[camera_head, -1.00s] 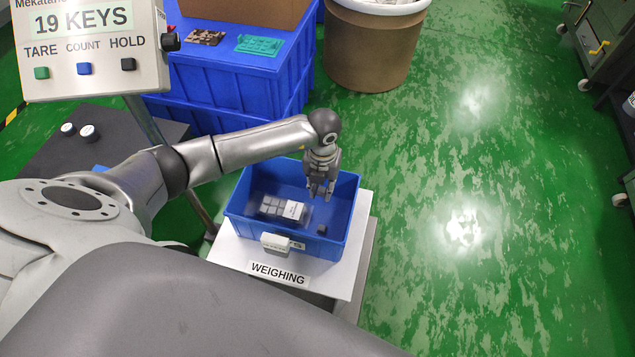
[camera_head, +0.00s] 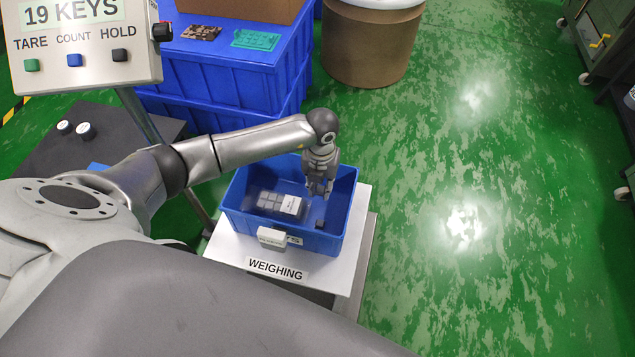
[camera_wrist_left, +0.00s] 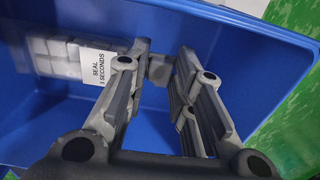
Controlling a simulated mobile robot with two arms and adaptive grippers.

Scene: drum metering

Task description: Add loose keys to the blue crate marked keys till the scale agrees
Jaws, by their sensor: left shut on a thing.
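The blue crate (camera_head: 338,218) stands on the white weighing platform (camera_head: 225,246). A block of grey keys (camera_head: 267,201) with a white label lies at its left, and one dark loose key (camera_head: 320,223) lies near its front right. My left gripper (camera_head: 319,192) points down into the right part of the crate. In the left wrist view it (camera_wrist_left: 160,75) is shut on a small grey key (camera_wrist_left: 159,69) between its fingertips. The display (camera_head: 70,14) reads 19 KEYS. My right gripper is out of view.
A grey panel (camera_head: 140,72) with TARE, COUNT and HOLD buttons stands at the left on a post. Stacked blue crates (camera_head: 230,85) stand behind the platform. A brown drum (camera_head: 365,45) stands at the back.

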